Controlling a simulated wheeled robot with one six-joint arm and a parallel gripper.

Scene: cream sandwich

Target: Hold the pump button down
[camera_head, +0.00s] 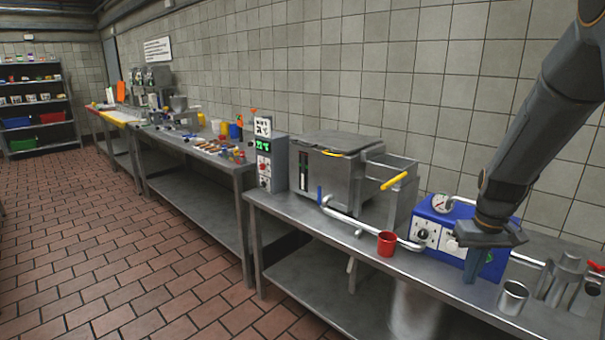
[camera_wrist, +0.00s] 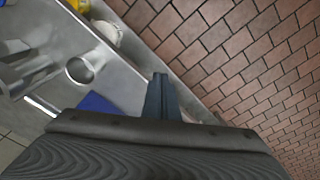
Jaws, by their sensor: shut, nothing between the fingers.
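The blue pump box (camera_head: 438,217) stands on the steel table at the right in the head view. It has a round gauge (camera_head: 442,203) on top, and a black dial (camera_head: 423,235) and a second white plate (camera_head: 452,243) on its front. A blue corner of it (camera_wrist: 98,103) shows in the wrist view. My gripper (camera_head: 470,277) points down in front of the box, with its fingers shut and empty; its fingers (camera_wrist: 159,82) also show in the wrist view. I cannot tell whether they touch the box. My gripper covers part of the front, and I cannot make out a pressed button.
A white pipe (camera_head: 365,228) runs to a steel fryer (camera_head: 335,170). Metal holders (camera_head: 563,281) stand at the far right. The tiled floor (camera_head: 130,250) is clear.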

